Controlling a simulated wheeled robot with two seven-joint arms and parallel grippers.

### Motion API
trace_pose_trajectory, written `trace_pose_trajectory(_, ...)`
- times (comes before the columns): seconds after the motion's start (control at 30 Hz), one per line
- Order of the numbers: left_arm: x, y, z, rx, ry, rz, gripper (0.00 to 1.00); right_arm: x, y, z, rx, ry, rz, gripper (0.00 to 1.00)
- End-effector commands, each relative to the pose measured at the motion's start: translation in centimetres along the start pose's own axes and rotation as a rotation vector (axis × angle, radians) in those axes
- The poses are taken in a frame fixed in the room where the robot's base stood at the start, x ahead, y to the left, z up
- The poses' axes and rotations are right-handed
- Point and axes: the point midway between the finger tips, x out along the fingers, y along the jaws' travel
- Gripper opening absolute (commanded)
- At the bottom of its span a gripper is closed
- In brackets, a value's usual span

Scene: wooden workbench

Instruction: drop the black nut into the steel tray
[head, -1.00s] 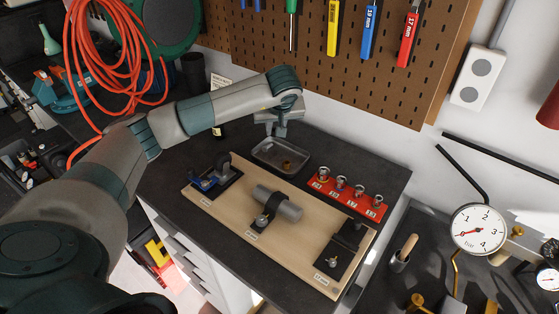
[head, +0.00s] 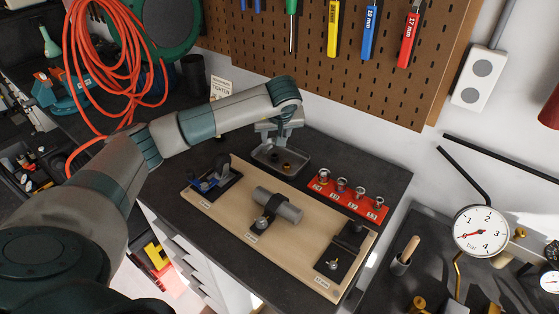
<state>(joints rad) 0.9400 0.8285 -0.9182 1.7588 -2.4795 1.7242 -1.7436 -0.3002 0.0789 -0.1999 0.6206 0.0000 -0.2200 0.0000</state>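The steel tray (head: 304,166) sits on the dark bench top behind the wooden board. A small black nut (head: 273,158) shows inside the tray, toward its left side. A brownish nut (head: 287,166) lies in the tray to the right of it. My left gripper (head: 275,142) points down over the back part of the tray. Its fingers look apart, with the black nut below them; the fingertips are small and partly unclear. My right gripper is not in view.
A wooden board (head: 222,213) with clamps and a grey cylinder (head: 283,208) lies in front of the tray. A red socket rack (head: 347,196) stands to the right. The pegboard (head: 300,45) rises behind. A pressure gauge (head: 480,231) is at the far right.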

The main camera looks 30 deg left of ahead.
Motion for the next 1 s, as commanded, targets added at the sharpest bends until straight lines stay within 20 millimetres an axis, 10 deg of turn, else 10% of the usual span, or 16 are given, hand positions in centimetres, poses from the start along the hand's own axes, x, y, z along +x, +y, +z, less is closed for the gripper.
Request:
trace_pose_trajectory(0.37,-1.9,0.1,0.0,0.000,0.002,0.002,0.40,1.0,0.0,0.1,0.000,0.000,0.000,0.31)
trace_pose_trajectory(1.0,-12.8,0.1,-0.2,0.000,0.005,0.003,0.40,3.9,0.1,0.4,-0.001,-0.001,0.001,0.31)
